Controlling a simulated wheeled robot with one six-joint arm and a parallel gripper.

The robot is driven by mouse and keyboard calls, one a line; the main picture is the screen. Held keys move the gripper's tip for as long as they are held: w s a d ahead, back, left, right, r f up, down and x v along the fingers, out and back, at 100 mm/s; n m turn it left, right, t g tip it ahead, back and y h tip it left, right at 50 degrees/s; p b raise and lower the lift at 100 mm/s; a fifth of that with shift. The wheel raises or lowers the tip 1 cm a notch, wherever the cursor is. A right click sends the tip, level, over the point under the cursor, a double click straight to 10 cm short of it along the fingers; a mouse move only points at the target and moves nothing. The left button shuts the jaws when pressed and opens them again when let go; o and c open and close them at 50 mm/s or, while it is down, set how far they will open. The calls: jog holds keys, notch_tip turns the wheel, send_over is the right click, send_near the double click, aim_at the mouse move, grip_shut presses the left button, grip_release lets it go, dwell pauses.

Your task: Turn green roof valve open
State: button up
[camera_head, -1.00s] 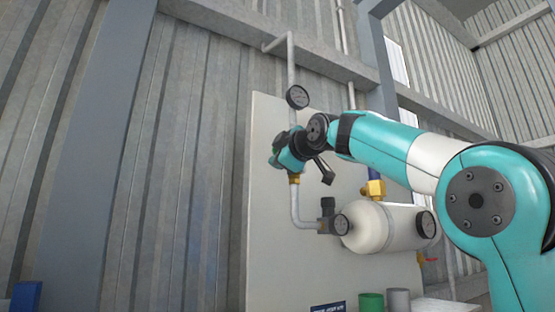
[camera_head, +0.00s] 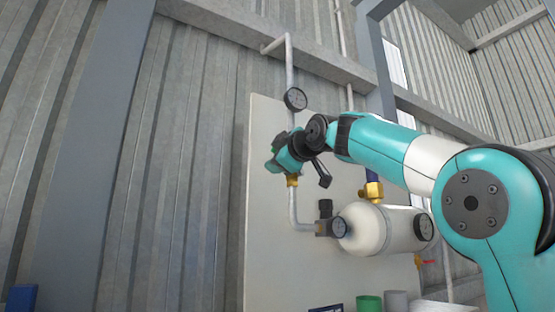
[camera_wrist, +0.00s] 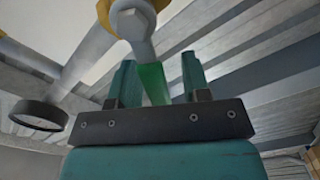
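The green valve handle (camera_wrist: 153,83) shows in the wrist view, joined to a grey valve body (camera_wrist: 133,24) with brass fittings at the top edge. My gripper (camera_wrist: 158,70) has its two teal fingers apart, with the green handle between them. The handle lies close to the left finger, and a gap shows between it and the right finger. I cannot tell whether it touches the left one. In the head view, my gripper (camera_head: 273,158) is at the vertical pipe above a brass fitting (camera_head: 292,181), and it mostly hides the valve.
A round gauge (camera_head: 295,99) sits on the pipe just above my gripper. Below are a white tank (camera_head: 375,230) with gauges and a brass fitting (camera_head: 373,192). A pale panel (camera_head: 268,235) stands behind. Green (camera_head: 369,303) and grey (camera_head: 396,301) cups are at the bottom.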

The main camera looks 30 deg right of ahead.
jog(key=s+b, duration=0.5)
jog(key=s, duration=1.2)
jog(key=shift+s, duration=0.2)
dwell(1.7)
